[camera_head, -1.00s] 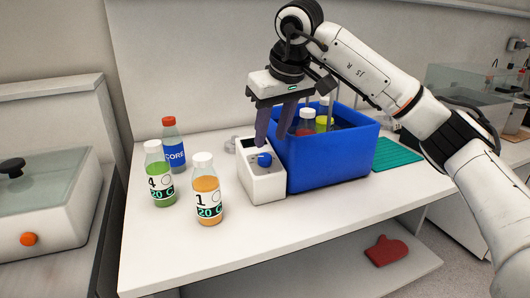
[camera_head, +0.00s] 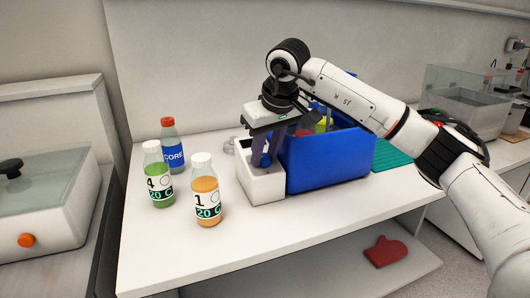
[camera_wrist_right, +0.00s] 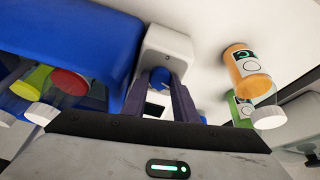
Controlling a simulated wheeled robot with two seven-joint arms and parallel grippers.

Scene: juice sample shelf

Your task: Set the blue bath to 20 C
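The blue bath (camera_head: 325,162) is a deep blue tub on the white bench, with a white control box (camera_head: 262,187) at its left side. The box carries a blue knob (camera_head: 265,160) and a small dark display (camera_wrist_right: 155,110). My right gripper (camera_head: 264,162) points down at the box from above. In the right wrist view, its two dark fingers (camera_wrist_right: 160,80) stand on either side of the knob (camera_wrist_right: 159,76), close to it. I cannot tell whether they touch it. The display's reading is not legible. My left gripper is not in view.
Bottles sit inside the bath. A green mat (camera_head: 393,157) lies to the right. A red mitt (camera_head: 388,251) lies on the lower shelf.

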